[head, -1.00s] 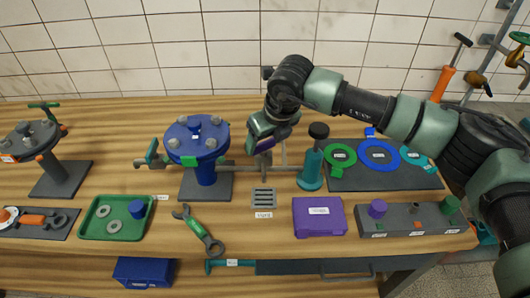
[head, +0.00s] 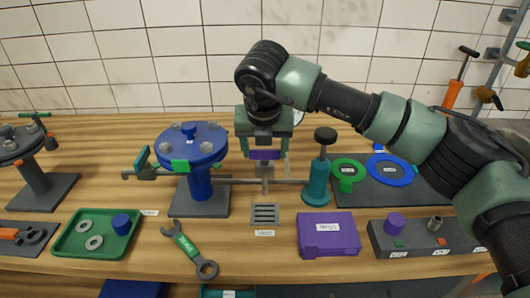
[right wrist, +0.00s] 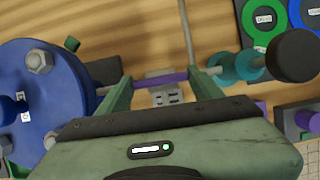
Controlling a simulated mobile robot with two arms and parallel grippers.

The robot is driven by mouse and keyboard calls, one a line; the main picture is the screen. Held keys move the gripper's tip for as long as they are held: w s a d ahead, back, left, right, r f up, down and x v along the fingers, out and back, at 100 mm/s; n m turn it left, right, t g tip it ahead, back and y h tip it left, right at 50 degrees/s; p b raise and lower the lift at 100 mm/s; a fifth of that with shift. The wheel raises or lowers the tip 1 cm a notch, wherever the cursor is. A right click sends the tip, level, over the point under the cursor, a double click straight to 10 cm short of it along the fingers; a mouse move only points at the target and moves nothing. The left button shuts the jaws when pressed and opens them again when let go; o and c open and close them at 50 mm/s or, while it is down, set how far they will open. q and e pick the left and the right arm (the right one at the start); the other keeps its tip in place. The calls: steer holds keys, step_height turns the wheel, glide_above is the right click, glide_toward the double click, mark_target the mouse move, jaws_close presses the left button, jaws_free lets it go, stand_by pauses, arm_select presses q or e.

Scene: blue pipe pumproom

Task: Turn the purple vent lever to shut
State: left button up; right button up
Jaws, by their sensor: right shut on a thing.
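The purple vent lever (head: 265,155) sits on the thin pipe between the blue flanged vessel and the teal post. It lies crosswise, about level in the head view. My right gripper (head: 264,151) comes down from above and is shut on the lever, one finger at each end. In the right wrist view the purple lever (right wrist: 166,77) spans the gap between the two green fingers (right wrist: 160,88). The gripper hides part of the lever and its valve body. My left gripper is not in view.
The blue flanged vessel (head: 193,147) stands close left, the teal post (head: 317,175) with a black knob close right. A slotted drain grate (head: 265,215) lies in front below. A purple case (head: 328,233), a wrench (head: 187,245) and a green tray (head: 68,243) lie nearer the front.

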steer(key=shift+f, duration=0.15)
steer(key=o, duration=1.4)
steer(key=shift+c, duration=0.2)
steer(key=shift+s+r, duration=0.15)
steer(key=shift+r, duration=0.45)
steer(key=p+v, duration=0.1)
steer(key=v, duration=0.5)
steer(key=shift+s+r+p, duration=0.2)
steer(key=shift+r+p, duration=0.15)
steer(key=shift+f, duration=0.1)
